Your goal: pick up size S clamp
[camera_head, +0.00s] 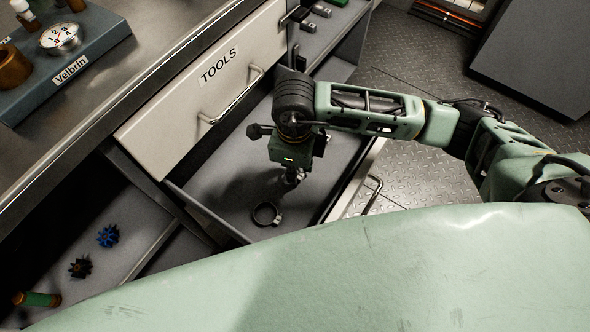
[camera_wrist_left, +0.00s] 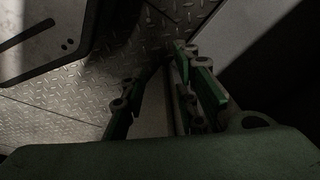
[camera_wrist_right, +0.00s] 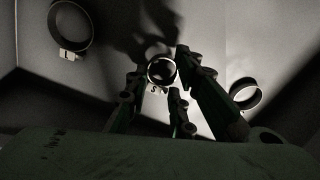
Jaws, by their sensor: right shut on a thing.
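The size S clamp (camera_wrist_right: 161,70) is a small dark ring with an S tag, seen between the fingertips of my right gripper (camera_wrist_right: 160,85) in the right wrist view. My right gripper also shows in the head view (camera_head: 292,178), pointing down into the open drawer (camera_head: 215,205), shut on the clamp. The fingers hide part of the clamp, and I cannot tell whether it touches the drawer floor. My left gripper (camera_wrist_left: 160,85) shows only in the left wrist view, fingers apart and empty, over the floor.
A larger clamp tagged L (camera_wrist_right: 70,28) and another ring clamp (camera_wrist_right: 245,93) lie on either side in the drawer. One ring (camera_head: 266,214) shows in the head view. The TOOLS drawer front (camera_head: 205,85) and drawer walls are close to my right arm. Blue (camera_head: 108,235) and black gears lie at left.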

